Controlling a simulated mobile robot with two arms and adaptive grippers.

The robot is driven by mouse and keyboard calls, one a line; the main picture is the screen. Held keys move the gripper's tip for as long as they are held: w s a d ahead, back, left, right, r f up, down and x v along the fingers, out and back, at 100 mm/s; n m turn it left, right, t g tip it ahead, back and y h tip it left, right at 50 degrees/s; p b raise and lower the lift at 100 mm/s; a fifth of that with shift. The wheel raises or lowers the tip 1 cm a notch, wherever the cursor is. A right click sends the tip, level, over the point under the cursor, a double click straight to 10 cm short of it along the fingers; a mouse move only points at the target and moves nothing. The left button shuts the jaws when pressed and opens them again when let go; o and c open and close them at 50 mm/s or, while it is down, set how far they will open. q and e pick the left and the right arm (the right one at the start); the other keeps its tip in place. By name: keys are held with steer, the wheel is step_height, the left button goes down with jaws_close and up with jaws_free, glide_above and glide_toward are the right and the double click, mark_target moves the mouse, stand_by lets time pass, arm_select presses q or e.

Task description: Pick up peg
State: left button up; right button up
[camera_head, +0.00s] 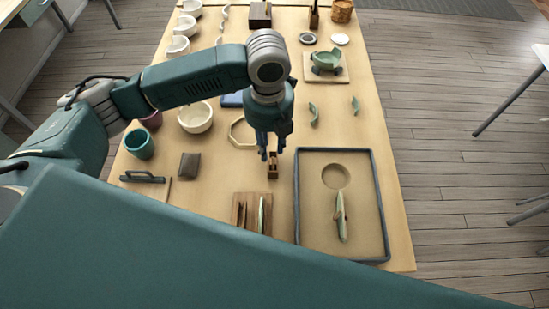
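My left gripper (272,152) points down over the middle of the table. Its two blue fingers are apart. A small brown wooden piece (272,171), which may be the peg or a holder for it, stands right below and between the fingertips. I cannot tell whether the fingers touch it. The palm and wrist hide what lies directly behind. My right gripper is not in view.
A dark-rimmed tray (297,205) holds a green shard. A wooden rack (238,212) with upright pieces stands in front. A teal cup (139,144), a cream bowl (195,118) and a brown pouch (189,165) are left. The tabletop's right strip is clear.

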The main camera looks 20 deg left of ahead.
mark_target(273, 157)
arm_select(q)
steer(key=f, duration=0.2)
steer(key=f+p, duration=0.1)
steer(key=f, duration=0.1)
steer(key=f+p, duration=0.1)
steer(key=f, duration=0.2)
steer(key=shift+w+d, duration=0.25)
steer(key=shift+w, duration=0.15)
steer(key=shift+w+f, duration=0.1)
steer(key=shift+f, duration=0.45)
jaws_close()
